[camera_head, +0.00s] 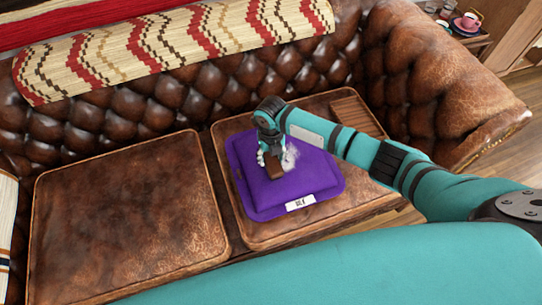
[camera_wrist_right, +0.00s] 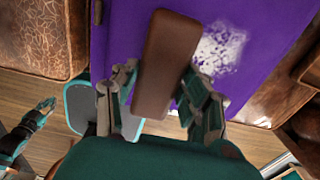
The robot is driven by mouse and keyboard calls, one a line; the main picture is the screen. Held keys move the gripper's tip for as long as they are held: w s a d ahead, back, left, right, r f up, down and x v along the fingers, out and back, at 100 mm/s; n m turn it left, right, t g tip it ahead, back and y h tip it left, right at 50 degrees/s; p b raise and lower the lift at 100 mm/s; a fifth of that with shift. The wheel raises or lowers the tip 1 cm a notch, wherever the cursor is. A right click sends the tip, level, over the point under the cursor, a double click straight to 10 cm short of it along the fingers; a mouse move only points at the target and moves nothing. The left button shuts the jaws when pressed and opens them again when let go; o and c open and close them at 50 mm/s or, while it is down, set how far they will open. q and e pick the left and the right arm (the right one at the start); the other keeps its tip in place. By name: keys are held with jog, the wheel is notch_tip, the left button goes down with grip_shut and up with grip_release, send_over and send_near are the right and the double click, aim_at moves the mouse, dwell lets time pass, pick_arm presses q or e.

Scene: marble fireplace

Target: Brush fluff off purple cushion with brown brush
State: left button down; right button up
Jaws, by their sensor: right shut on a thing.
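The purple cushion (camera_head: 312,175) lies flat on the right leather seat and also fills the top of the right wrist view (camera_wrist_right: 125,35). White fluff (camera_head: 291,157) sits as a patch on the cushion, just right of the brush; in the right wrist view the fluff (camera_wrist_right: 221,48) is spread thin. My right gripper (camera_head: 270,157) is shut on the brown brush (camera_head: 274,169) over the cushion. The brush (camera_wrist_right: 165,60) lies between the fingers; whether it touches the cushion is unclear. What looks like my left gripper (camera_wrist_right: 40,112) shows small and dark, away from the cushion.
The brown leather sofa has an empty left seat (camera_head: 120,215) and a tufted back (camera_head: 185,95). A patterned rolled textile (camera_head: 170,45) lies along the backrest. A ridged brown piece (camera_head: 357,115) lies behind the cushion. A side table with crockery (camera_head: 465,24) stands at the far right.

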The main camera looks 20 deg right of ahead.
jog(key=shift+f+b, duration=0.7)
jog(key=shift+f, duration=0.3)
dwell(0.4)
